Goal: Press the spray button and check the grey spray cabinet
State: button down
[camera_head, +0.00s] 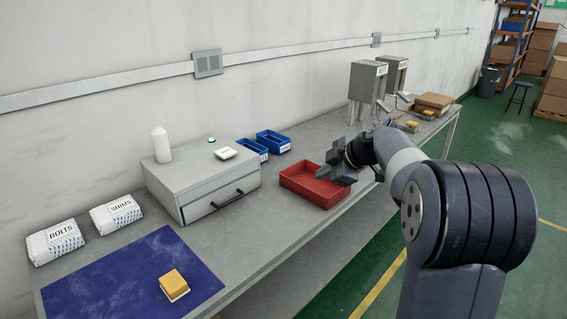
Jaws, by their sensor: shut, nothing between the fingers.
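A low grey cabinet (168,187) with a black bar handle (228,199) on its front stands on the bench, left of the middle; its front looks closed. On its top are a white bottle-shaped thing (160,146), a small round green button (211,140) and a white block (225,153) with dark marks too small to read. I cannot tell whether the green button is the spray button. My gripper (327,174) is shut and empty, over the right part of a red tray (297,185), to the right of the cabinet and apart from it.
Two blue bins (273,142) stand behind the tray. White packs labelled BOLTS (55,244) and SHIMS (117,214) lie at left, behind a blue mat (105,285) with a yellow block (173,283). Two tall grey boxes (368,83) and a brown box (434,104) stand farther along the bench.

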aim_at(224, 154)
jog(key=u, duration=0.5)
jog(key=i+l+u, duration=0.55)
jog(key=i+l, duration=0.15)
jog(key=l, duration=0.2)
jog(key=i+l+u, duration=0.3)
jog(key=l, duration=0.2)
jog(key=i+l, duration=0.3)
jog(key=l, duration=0.25)
